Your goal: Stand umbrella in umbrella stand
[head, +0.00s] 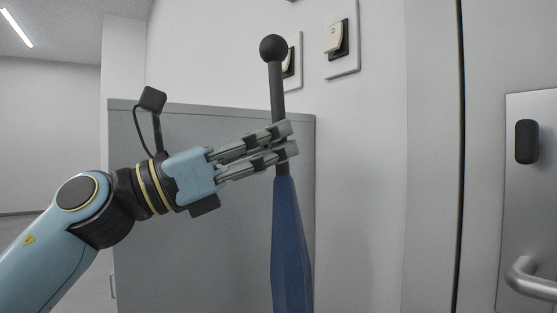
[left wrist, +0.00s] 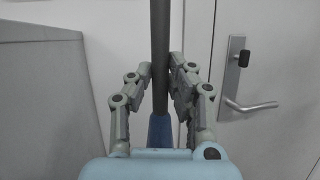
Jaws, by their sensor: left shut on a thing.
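The umbrella (head: 288,240) hangs upright in the head view, with a dark ball-topped handle (head: 276,85) above a folded blue canopy. My left gripper (head: 291,139) reaches in from the left and is shut on the dark shaft just above the canopy. The left wrist view shows the shaft (left wrist: 160,60) standing between the two fingers (left wrist: 162,90), with a bit of blue canopy (left wrist: 160,130) below. The umbrella's lower end is outside the head view. No umbrella stand shows in either view. My right gripper is not in view.
A grey cabinet (head: 200,240) stands behind my left arm and the umbrella. Switches (head: 341,38) are on the white wall. A door with a metal handle (head: 530,280) is at the right; its handle also shows in the left wrist view (left wrist: 250,106).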

